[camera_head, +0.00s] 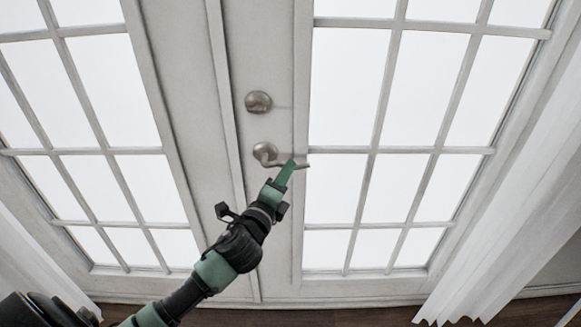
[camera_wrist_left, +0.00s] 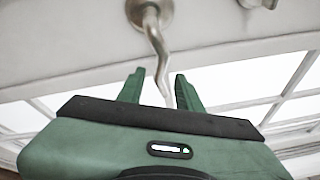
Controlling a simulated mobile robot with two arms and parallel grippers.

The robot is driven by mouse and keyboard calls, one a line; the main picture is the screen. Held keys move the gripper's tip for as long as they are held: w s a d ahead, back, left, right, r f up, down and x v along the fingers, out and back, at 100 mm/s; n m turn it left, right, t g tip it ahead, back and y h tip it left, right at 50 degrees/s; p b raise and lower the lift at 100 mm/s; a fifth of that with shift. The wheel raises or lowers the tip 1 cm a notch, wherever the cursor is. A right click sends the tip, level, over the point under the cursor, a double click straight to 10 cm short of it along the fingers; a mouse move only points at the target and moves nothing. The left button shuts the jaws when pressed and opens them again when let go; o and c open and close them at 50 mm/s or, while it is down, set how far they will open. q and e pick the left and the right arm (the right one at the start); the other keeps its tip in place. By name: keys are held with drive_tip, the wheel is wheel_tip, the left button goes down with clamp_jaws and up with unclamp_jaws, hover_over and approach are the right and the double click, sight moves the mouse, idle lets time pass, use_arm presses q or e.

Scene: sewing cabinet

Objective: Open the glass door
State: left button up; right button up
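The glass door (camera_head: 272,215) is a white double door with many panes, and it looks closed. Its metal lever handle (camera_head: 266,153) sits near the middle, below a round knob-like lock (camera_head: 258,102). My left gripper (camera_head: 290,166) reaches up from below to the lever. In the left wrist view the two green fingertips (camera_wrist_left: 160,82) stand apart, one on each side of the lever handle (camera_wrist_left: 154,40). A gap shows between each finger and the lever, so the gripper is open around it. My right gripper is not in view.
White curtains hang at the right (camera_head: 515,215) and at the lower left (camera_head: 35,265). A strip of dark wooden floor (camera_head: 345,317) runs along the bottom. The door surface around the handle is clear.

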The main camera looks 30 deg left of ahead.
use_arm(q)
drive_tip(key=shift+w+a, duration=0.2)
drive_tip(key=shift+w, duration=1.75)
clamp_jaws()
